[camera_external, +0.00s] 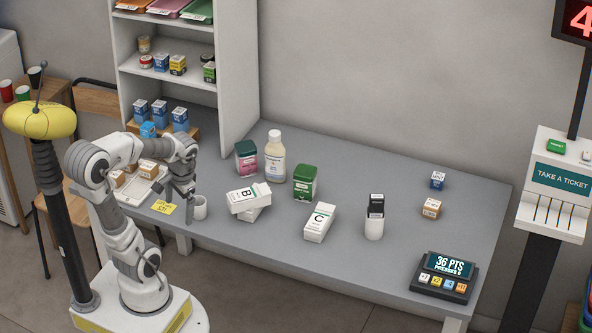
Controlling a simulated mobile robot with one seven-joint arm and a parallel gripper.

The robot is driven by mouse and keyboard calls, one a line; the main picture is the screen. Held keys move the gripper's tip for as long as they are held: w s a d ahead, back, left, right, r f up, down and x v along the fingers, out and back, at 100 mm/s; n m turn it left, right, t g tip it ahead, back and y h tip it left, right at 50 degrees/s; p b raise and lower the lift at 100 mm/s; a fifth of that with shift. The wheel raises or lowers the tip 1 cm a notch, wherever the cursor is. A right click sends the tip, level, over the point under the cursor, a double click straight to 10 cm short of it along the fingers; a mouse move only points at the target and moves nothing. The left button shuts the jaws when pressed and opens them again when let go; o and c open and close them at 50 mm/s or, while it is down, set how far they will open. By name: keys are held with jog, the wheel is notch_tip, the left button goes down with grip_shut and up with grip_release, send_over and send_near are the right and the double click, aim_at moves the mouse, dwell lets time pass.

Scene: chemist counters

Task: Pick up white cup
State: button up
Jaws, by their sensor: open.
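A small white cup (201,208) stands upright on the front left part of the grey counter (280,243). My gripper (189,213) points down right beside the cup, on its left side. A grey finger overlaps the cup's left edge in the picture. The gripper is open. The other finger is not clearly visible, so I cannot tell whether the fingers straddle the cup or whether they touch it.
Two white boxes (248,199) lie stacked just right of the cup. A yellow note (163,207) and a white tray (138,190) with small boxes are left.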

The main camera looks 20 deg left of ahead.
notch_tip(320, 180, down, 4)
jog(key=w+a+f+m+y+b, duration=0.1)
jog(key=w+a+m+y+b, duration=0.1)
jog(key=m+y, duration=0.15)
jog(key=m+t+y+b, duration=0.4)
jog(key=m+t+y, duration=0.25)
jog(key=m, duration=1.05)
send_near(198, 203)
jog(key=a+b, duration=0.1)
jog(key=a+r+b, duration=0.1)
jog(key=a+b, duration=0.1)
jog(key=shift+w+r+t+h, duration=0.25)
jog(key=shift+r+h, duration=0.1)
jog(key=shift+h, duration=0.05)
jog(key=x, duration=0.2)
jog(key=f+b+x, duration=0.1)
jog(key=x, duration=0.1)
jog(key=shift+a+f+b, duration=0.15)
jog(key=shift+a+b, duration=0.05)
jog(key=shift+b, duration=0.1)
jog(key=shift+w+a, duration=0.2)
jog(key=shift+a, duration=0.1)
jog(key=c, duration=1.4)
